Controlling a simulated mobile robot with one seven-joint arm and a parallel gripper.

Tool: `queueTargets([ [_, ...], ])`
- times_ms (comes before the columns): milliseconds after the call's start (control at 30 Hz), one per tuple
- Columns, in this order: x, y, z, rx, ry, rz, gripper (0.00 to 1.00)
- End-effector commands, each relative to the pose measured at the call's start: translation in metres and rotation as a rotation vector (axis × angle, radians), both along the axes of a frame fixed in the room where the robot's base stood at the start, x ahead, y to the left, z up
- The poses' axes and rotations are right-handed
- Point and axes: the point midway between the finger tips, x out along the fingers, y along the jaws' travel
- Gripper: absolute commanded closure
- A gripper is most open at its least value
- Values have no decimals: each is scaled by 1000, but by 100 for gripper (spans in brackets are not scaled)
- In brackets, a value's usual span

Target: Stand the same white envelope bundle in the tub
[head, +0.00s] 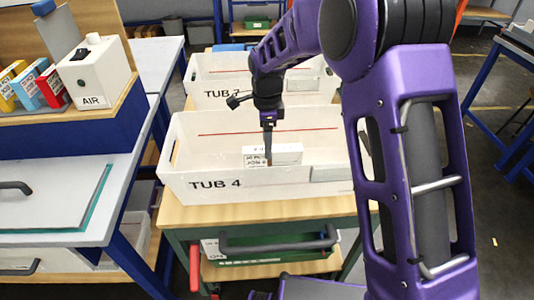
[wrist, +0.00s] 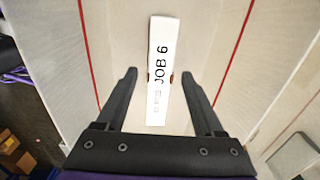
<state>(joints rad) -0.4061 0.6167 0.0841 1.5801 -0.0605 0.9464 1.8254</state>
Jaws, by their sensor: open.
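A white envelope bundle (wrist: 160,50) marked JOB 6 is inside the white tub labelled TUB 4 (head: 270,187). In the wrist view I look down on its narrow lettered edge; in the head view the bundle (head: 288,152) shows above the tub's front wall, apparently upright. Its bottom is hidden by that wall. My gripper (wrist: 159,74) is open, with one finger on each side of the bundle and a visible gap to each. In the head view my gripper (head: 268,151) points down into the tub.
TUB 7 (head: 222,96) stands just behind TUB 4. A red line (wrist: 90,50) runs along the inside of the tub walls. On the left are a white AIR box (head: 95,75) and coloured boxes (head: 35,85).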

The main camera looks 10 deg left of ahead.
Motion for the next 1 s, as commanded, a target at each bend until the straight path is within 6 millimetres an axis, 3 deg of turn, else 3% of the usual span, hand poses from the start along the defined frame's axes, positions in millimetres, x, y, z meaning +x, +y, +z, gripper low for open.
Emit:
queueTargets([
  [100,0,0,24,1,-1,0,30],
  [300,0,0,42,0,0,1,30],
  [867,3,0,49,-7,-18,21,30],
  [967,21,-3,73,-43,-108,120,30],
  [1000,33,-5,90,-71,-169,189,30],
])
